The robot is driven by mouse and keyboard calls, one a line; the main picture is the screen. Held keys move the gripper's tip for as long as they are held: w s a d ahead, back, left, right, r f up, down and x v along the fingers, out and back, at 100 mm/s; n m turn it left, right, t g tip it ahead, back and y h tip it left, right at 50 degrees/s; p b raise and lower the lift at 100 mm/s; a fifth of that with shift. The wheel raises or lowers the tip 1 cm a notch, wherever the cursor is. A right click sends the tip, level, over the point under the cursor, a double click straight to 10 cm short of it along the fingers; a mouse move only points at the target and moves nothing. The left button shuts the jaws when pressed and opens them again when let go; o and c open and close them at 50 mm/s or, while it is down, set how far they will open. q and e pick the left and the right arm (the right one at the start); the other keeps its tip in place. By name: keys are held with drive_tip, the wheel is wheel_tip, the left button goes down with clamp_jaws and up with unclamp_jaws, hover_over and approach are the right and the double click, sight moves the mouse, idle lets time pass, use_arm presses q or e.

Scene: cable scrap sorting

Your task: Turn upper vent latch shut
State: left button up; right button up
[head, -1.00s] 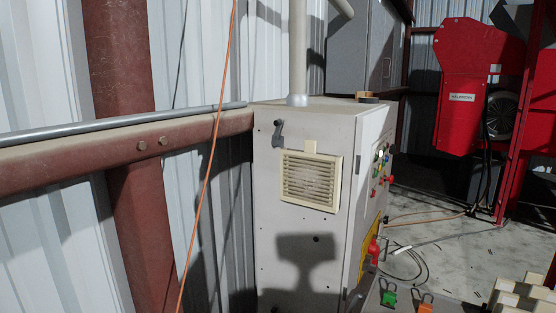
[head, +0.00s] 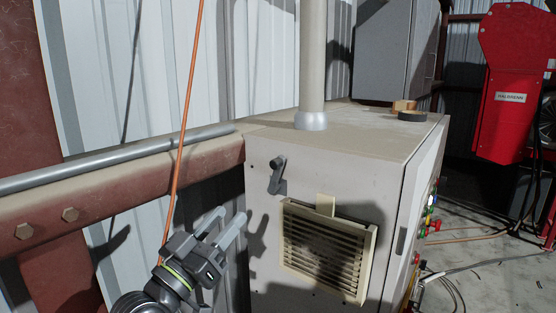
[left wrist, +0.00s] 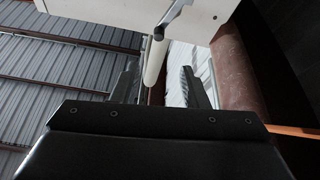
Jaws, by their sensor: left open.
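The upper vent latch (head: 278,176) is a small dark grey lever on the cabinet's pale side face, above the upper left corner of the vent. Its arm hangs down from a round pivot. The cream louvred vent (head: 325,250) stands slightly proud of the face, with a small tab at its top edge. My left gripper (head: 226,222) is open and empty, left of and below the latch, apart from it. In the left wrist view the latch (left wrist: 172,18) shows at the top, beyond the open fingers (left wrist: 160,86). My right gripper is not in view.
An orange cable (head: 184,120) hangs beside my left gripper. A rusty beam with a grey pipe (head: 120,156) runs to the cabinet (head: 400,150). A vertical pipe (head: 312,70) rises from its top, near a dark tape roll (head: 412,116). Red machinery (head: 505,90) stands behind right.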

sight(273, 166)
use_arm(q)
drive_tip(key=p+x, duration=0.1)
drive_tip(key=x, duration=0.3)
drive_tip(key=p+x, duration=0.1)
drive_tip(key=x, duration=0.3)
drive_tip(key=p+x, duration=0.2)
drive_tip(key=x, duration=0.2)
drive_tip(key=shift+s+r, duration=0.15)
drive_tip(key=shift+r, duration=0.15)
drive_tip(key=p+x, duration=0.1)
drive_tip(key=x, duration=0.2)
drive_tip(key=shift+d, duration=0.15)
drive_tip(key=shift+w+d+r+p, duration=0.15)
drive_tip(key=shift+w+d+p, duration=0.15)
drive_tip(key=shift+w, duration=0.4)
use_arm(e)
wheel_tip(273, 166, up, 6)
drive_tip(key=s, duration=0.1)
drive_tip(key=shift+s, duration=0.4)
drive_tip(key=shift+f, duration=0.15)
use_arm(q)
clamp_jaws()
